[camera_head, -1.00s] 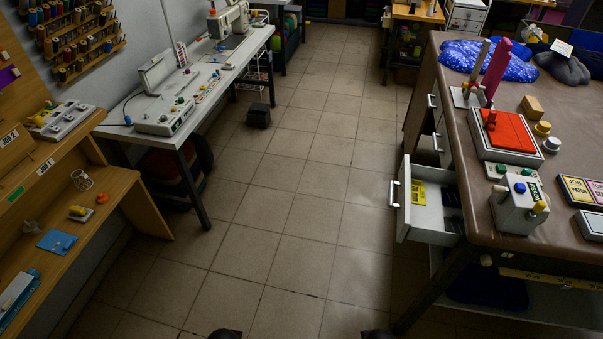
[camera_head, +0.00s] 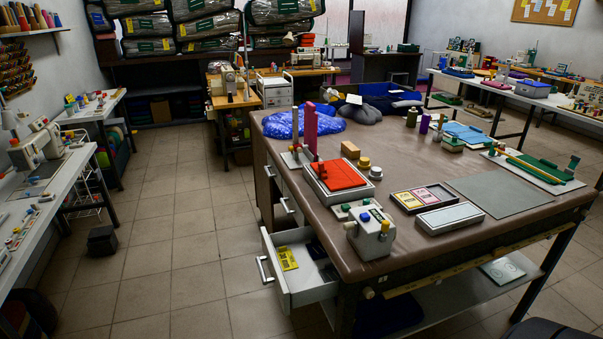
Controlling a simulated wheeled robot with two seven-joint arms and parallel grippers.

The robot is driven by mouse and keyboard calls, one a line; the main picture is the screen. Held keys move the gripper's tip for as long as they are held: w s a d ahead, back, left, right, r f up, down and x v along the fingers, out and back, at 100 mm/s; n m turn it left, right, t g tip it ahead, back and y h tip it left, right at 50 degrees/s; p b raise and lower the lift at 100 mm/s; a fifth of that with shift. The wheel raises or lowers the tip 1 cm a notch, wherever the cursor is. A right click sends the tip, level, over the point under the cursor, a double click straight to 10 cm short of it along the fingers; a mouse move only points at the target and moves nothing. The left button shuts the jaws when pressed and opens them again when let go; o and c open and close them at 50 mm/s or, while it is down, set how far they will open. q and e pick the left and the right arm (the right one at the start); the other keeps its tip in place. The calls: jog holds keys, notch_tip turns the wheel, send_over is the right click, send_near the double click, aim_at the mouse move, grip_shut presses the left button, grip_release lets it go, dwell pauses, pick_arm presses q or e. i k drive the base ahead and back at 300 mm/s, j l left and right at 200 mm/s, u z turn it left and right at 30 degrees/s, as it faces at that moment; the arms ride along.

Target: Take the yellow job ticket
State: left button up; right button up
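A yellow card with dark lettering, which looks like the yellow job ticket (camera_head: 407,200), lies in the left part of a shallow dark tray (camera_head: 447,193) on the brown worktable. A pink card (camera_head: 426,195) lies right beside it in the same tray. Another yellow card (camera_head: 287,258) lies in the open white drawer (camera_head: 301,291) at the table's left end; its print is too small to read. Neither of my grippers shows in this view.
The brown worktable (camera_head: 400,155) holds a red-pad press (camera_head: 338,177), a grey device (camera_head: 371,233), a grey box (camera_head: 449,218) and a grey mat (camera_head: 507,188). The open drawer juts out left. The tiled floor (camera_head: 190,255) left of the table is mostly clear; a black block (camera_head: 102,240) stands there.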

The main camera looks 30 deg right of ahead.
aim_at(285, 258)
jog(key=i+j+z, duration=0.15)
jog(key=z, duration=0.35)
jog(key=i+j+z, duration=0.15)
jog(key=j+z, duration=0.3)
jog(key=i+j+z, duration=0.1)
jog(key=z, duration=0.4)
jog(key=k+j, duration=0.05)
